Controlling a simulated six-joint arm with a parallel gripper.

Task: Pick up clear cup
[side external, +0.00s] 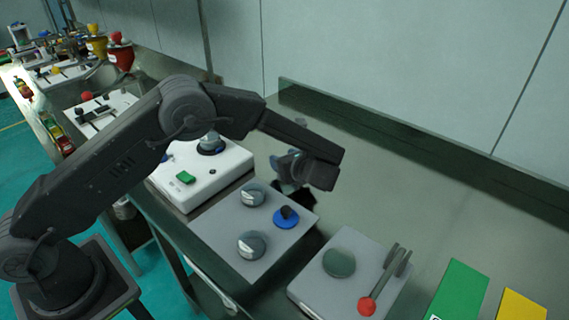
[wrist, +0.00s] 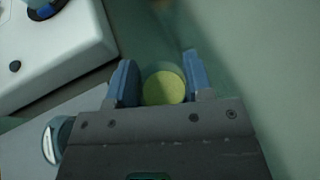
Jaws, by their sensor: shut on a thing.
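My gripper (wrist: 160,84) shows in the wrist view with its two fingers on either side of a clear cup (wrist: 164,69). The cup has a yellow-green round area inside it, and my gripper is shut on it. In the side view my gripper (side external: 291,172) is over the metal bench, behind the grey panel. The cup is hard to make out there, and I cannot tell whether it touches the bench.
A grey panel (side external: 222,233) with silver knobs and a blue-based black knob (side external: 286,217) lies in front. A white machine (side external: 195,185) stands left of it. A box with a red-tipped lever (side external: 367,305), a green sheet (side external: 459,290) and a yellow sheet (side external: 522,306) lie right. Bare bench (side external: 400,200) extends right.

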